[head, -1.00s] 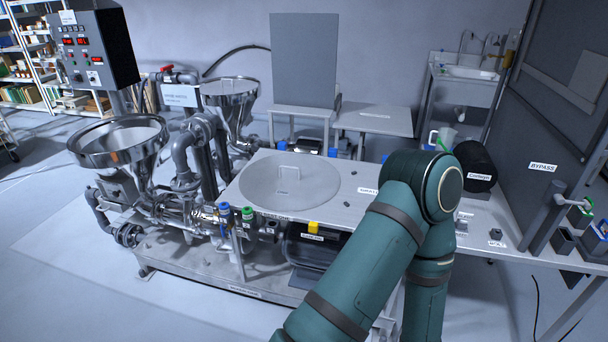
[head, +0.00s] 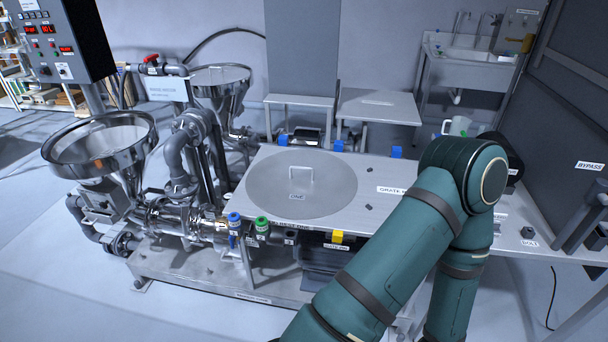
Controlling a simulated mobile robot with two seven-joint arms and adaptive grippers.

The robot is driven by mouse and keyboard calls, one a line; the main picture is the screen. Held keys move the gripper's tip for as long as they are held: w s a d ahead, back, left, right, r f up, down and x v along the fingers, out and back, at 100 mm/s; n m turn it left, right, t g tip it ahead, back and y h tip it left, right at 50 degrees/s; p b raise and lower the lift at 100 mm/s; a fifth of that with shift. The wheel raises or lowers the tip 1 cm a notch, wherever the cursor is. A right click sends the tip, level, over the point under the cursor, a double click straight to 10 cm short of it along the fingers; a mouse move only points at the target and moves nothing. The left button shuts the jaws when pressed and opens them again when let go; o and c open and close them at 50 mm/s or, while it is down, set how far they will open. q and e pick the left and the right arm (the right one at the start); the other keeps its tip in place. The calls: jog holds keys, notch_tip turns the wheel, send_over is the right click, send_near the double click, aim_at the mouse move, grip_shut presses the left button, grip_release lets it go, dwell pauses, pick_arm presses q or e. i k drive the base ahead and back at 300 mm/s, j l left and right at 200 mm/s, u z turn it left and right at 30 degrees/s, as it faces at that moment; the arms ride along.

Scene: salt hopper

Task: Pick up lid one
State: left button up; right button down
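Lid one (head: 325,195) is a round, flat grey disc with an upright handle (head: 301,174) in its middle and a label reading "ONE" near its front. It lies flat on the grey table (head: 378,212), toward the table's left end. My green arm crosses the lower right of the head view, with its elbow over the table to the right of the lid. Neither gripper shows in the head view. Nothing is touching the lid.
Two metal hoppers (head: 100,145) and (head: 220,78) stand left of the table on pipework. A blue valve (head: 234,218) and a green valve (head: 262,226) stand by the table's front left edge. A mug (head: 457,126) stands behind my elbow. A dark panel (head: 560,130) rises at right.

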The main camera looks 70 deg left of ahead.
aim_at(298, 184)
jog(key=k+j, duration=0.1)
jog(key=j, duration=0.3)
jog(key=k+j, duration=0.15)
jog(key=j, duration=0.2)
jog(key=k+j+z, duration=0.1)
jog(key=j, duration=0.3)
jog(key=k+j, duration=0.15)
jog(key=j, duration=0.2)
jog(key=k+j, duration=0.15)
jog(key=j, duration=0.25)
jog(key=z, duration=0.05)
